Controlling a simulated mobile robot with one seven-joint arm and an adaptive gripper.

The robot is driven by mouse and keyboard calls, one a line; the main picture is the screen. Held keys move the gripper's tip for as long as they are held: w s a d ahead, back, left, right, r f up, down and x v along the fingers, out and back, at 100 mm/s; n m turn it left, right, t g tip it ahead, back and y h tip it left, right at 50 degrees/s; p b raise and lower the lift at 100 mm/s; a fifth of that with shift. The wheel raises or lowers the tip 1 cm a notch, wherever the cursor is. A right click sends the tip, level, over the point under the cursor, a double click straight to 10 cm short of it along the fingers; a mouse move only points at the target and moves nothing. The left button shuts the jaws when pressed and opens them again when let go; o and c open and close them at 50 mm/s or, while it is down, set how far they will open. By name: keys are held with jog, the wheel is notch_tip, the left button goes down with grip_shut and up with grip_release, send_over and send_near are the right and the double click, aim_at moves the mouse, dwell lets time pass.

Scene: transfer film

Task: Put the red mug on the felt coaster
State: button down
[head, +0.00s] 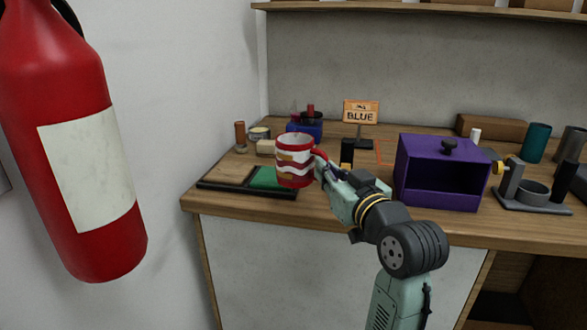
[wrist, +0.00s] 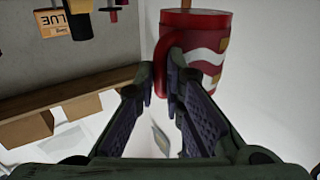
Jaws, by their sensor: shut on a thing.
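The red mug (head: 296,148) has a white and tan wavy band and looks upright. My gripper (head: 323,167) is shut on the mug's handle, at the mug's right side. In the wrist view the fingers (wrist: 163,85) close on the handle of the mug (wrist: 205,42). A green square (head: 264,178), which looks like the felt coaster, lies in the right part of a dark-edged tray (head: 210,184). The mug overlaps the green square's right side in the head view. I cannot tell whether its base touches anything.
The tray's left part is a tan panel (head: 228,172). A purple open-fronted box (head: 440,178) stands right of my gripper. A red fire extinguisher (head: 65,140) fills the left foreground.

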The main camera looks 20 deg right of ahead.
aim_at(299, 173)
jog(key=w, duration=0.3)
jog(key=w+a+p, duration=0.1)
jog(key=w, duration=0.2)
jog(key=w+a+p, duration=0.1)
jog(key=w, duration=0.2)
jog(key=shift+a+f, duration=0.15)
jog(key=shift+f, duration=0.2)
jog(key=shift+w+f, duration=0.15)
jog(key=shift+f+p, duration=0.35)
jog(key=shift+f, duration=1.3)
jog(key=shift+f, duration=0.2)
jog(key=c, duration=1.7)
grip_release()
